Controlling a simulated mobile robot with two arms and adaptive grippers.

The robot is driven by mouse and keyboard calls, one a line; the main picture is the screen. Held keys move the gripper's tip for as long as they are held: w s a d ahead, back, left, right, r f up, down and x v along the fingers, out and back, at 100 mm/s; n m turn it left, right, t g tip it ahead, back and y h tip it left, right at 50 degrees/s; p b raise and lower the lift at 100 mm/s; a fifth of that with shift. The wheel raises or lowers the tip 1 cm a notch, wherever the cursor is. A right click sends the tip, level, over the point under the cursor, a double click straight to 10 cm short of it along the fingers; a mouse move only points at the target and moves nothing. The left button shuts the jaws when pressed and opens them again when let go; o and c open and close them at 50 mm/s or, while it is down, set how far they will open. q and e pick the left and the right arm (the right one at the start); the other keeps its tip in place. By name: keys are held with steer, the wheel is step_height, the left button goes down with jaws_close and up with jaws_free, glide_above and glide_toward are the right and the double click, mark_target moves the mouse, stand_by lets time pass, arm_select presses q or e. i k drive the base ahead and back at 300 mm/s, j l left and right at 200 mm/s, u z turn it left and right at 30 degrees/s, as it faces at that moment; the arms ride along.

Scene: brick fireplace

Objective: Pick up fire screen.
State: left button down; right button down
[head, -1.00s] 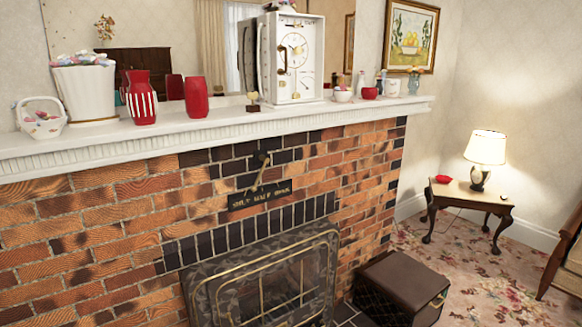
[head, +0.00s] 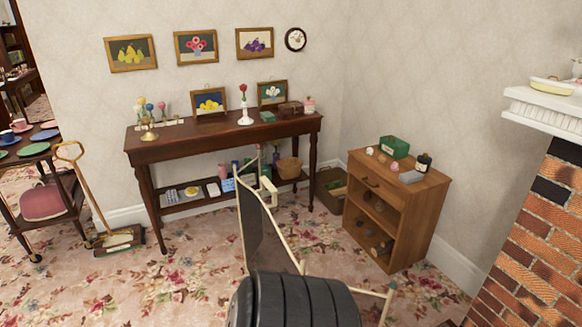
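A dark panel with a thin cream-gold frame (head: 262,232) stands in the lower middle of the head view, seen nearly edge-on. It looks like the fire screen, though this angle makes it hard to be sure. A small loop like a handle sticks out at its upper right, and a pale bar reaches right from its lower part. A black ribbed rounded shape in front hides its lower part. I cannot tell whether the panel rests on the floor or is held. Neither of my grippers can be made out.
A dark side table (head: 232,133) with flowers and small pictures stands against the back wall. A wooden cabinet (head: 400,215) stands in the corner, beside the brick fireplace (head: 545,245) at right. A carpet sweeper (head: 118,240) and a trolley are at left. Carpet is clear at lower left.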

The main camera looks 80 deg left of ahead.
mark_target(264, 247)
steer(key=u, duration=2.85)
steer(key=z, duration=0.55)
steer(key=i+j+z, duration=0.1)
steer(key=j+z, duration=0.3)
steer(key=i+j+z, duration=0.1)
steer(key=j+z, duration=0.6)
steer(key=z, duration=0.15)
